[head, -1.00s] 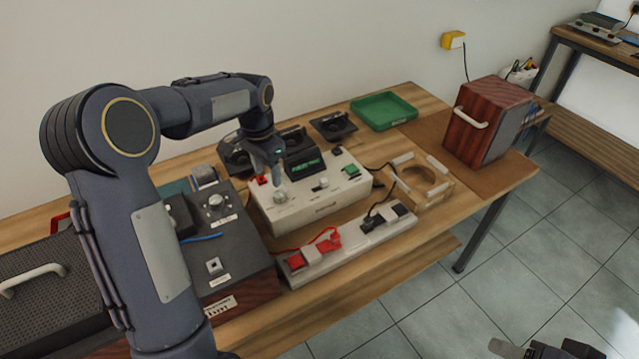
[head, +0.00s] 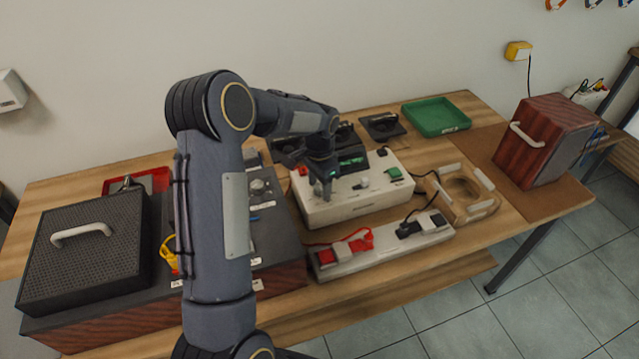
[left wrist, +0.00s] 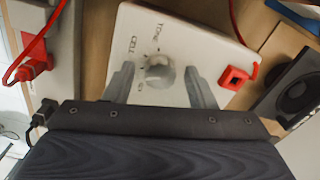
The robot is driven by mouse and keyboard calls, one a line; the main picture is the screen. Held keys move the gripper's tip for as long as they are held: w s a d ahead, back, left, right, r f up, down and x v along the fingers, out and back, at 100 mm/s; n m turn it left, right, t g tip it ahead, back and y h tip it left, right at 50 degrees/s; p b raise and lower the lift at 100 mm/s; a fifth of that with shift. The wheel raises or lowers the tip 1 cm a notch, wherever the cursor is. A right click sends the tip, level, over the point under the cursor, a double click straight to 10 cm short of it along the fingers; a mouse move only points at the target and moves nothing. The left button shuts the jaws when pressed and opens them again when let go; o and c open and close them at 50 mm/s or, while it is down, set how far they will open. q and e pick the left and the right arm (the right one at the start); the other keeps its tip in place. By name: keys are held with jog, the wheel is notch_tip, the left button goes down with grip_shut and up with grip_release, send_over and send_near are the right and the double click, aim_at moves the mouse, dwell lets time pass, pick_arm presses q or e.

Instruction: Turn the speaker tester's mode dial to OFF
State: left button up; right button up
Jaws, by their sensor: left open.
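The speaker tester (head: 345,208) is a cream box with a small green screen on the bench. Its grey-white mode dial (left wrist: 158,73) shows in the left wrist view, with the labels TONE and CELL around it and another label partly covered by a finger. I cannot clearly tell which label the dial points to. My left gripper (head: 323,190) is down over the dial, which it hides in the head view. In the left wrist view its open fingers (left wrist: 159,77) stand on either side of the dial, with a gap showing. My right gripper is out of view.
A red switch (left wrist: 234,78) sits close to the right finger. Black speaker drivers (head: 382,126) lie behind the tester. A strip with red and black clips (head: 385,247) lies in front. A green tray (head: 436,116) and a wooden speaker box (head: 541,140) stand to the right.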

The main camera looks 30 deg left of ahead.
pick_arm(q)
jog(key=shift+c, duration=0.4)
jog(key=c, duration=0.9)
jog(key=shift+n, duration=0.3)
jog(key=n+b, duration=0.1)
jog(key=n, duration=0.2)
jog(key=shift+n, duration=0.3)
jog(key=n, duration=0.4)
jog(key=shift+n+b, duration=0.3)
jog(key=shift+b, duration=0.05)
jog(key=o, duration=1)
